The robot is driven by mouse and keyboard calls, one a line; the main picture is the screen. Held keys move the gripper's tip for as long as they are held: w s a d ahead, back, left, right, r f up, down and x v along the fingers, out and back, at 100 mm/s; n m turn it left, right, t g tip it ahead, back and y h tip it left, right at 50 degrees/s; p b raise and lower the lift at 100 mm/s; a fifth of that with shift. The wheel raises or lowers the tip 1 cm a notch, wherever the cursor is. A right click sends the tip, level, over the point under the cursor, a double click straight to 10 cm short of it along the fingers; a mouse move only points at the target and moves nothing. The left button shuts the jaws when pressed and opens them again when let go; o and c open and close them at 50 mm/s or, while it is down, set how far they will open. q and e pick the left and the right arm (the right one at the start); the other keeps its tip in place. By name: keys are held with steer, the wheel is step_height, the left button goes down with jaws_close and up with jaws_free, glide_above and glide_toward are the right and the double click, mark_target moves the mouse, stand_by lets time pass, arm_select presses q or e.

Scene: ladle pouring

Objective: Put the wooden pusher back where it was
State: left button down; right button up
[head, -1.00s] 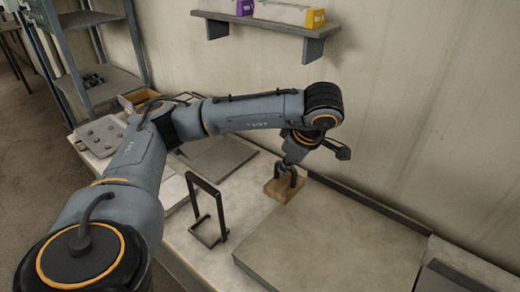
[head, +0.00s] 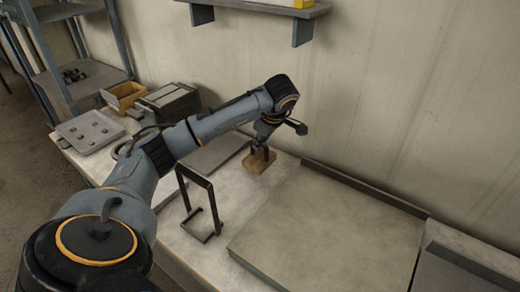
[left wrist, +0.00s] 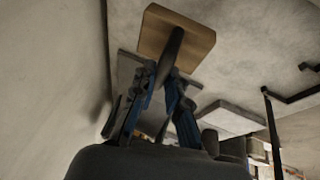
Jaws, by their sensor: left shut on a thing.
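The wooden pusher is a light brown wooden block (head: 259,163) with a dark handle. It is at the back of the workbench, between the black wire stand and the wall. My left gripper (head: 260,148) is shut on its dark handle from above. In the left wrist view the block (left wrist: 176,38) shows at the top, with the handle running down between the fingers of my left gripper (left wrist: 172,72). I cannot tell whether the block touches the bench top. My right gripper is not in view.
A black wire stand (head: 202,205) stands on the bench in front of the block. A large flat grey plate (head: 325,235) lies to the right, with a raised back edge. A grey tray (head: 90,131) with small round pieces, a cardboard box (head: 123,95) and a grey box (head: 170,100) are at the left.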

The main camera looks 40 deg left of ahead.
mark_target(260, 156)
arm_select(q)
steer(key=shift+w+a+f, duration=0.1)
steer(key=shift+a+f, duration=0.1)
steer(key=f, duration=0.1)
steer(key=f+p, duration=0.1)
steer(key=f, duration=0.1)
steer(key=shift+w+a+f+p, duration=0.2)
steer(key=shift+a+f+p, duration=0.1)
steer(key=shift+f, duration=0.1)
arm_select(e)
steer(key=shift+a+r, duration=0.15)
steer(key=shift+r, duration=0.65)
arm_select(q)
steer(key=shift+f, duration=0.15)
steer(key=c, duration=1.4)
jaws_free()
steer(key=shift+o, duration=0.2)
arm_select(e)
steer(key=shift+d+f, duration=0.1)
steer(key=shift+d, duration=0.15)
